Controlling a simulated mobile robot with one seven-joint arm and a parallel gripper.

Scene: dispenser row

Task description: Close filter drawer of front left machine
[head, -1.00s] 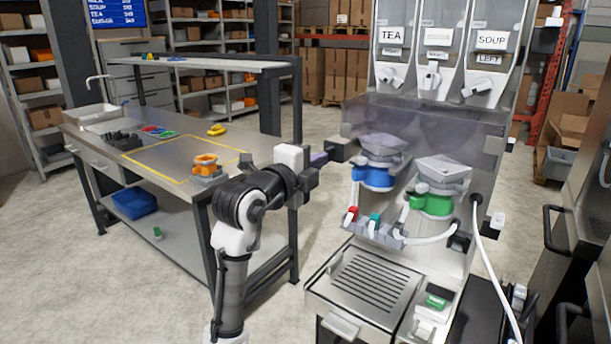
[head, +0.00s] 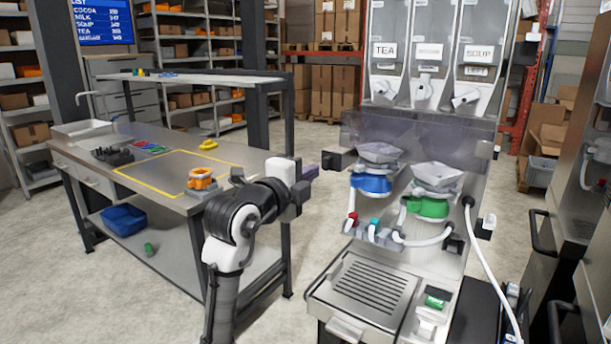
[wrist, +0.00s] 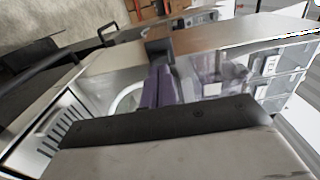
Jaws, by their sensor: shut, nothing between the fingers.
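The dispenser machine (head: 465,245) stands right of centre in the head view, with tea and soup hoppers, a blue bowl (head: 372,184) and a green bowl (head: 428,208). A dark block (head: 339,160) sticks out at its left side, level with the smoky panel; it may be the filter drawer, but I cannot tell for sure. My gripper (head: 312,172) has purple fingers, shut and empty, just left of this block. In the wrist view, the purple fingers (wrist: 157,88) point at a dark block (wrist: 159,51) on the machine's side. Contact is unclear.
A steel workbench (head: 130,170) with an orange-ringed part (head: 201,180) stands left of my arm. The drip tray (head: 366,288) juts out at the machine's front. Another dark machine (head: 570,240) with handles stands at the right. Bare floor lies between bench and machine.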

